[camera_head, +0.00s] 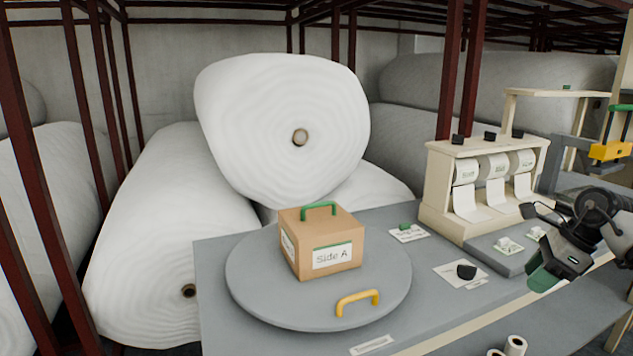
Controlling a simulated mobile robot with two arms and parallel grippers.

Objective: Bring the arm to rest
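My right gripper (547,273) shows at the right side, over the front right part of the grey table (215,270). A dark green piece shows at its tip. From this angle I cannot tell whether its fingers are apart or closed. My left gripper is not in view. A brown box (290,262) labelled "Side A", with a green handle (318,210) on top, stands on a round grey turntable (250,290). My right gripper is well to the right of the box and apart from it.
A yellow handle (357,300) sits at the turntable's front. A cream dispenser (435,190) with several label rolls stands behind my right gripper. A card with a black piece (466,271) lies left of the gripper. Large white wadding rolls (250,110) fill the back.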

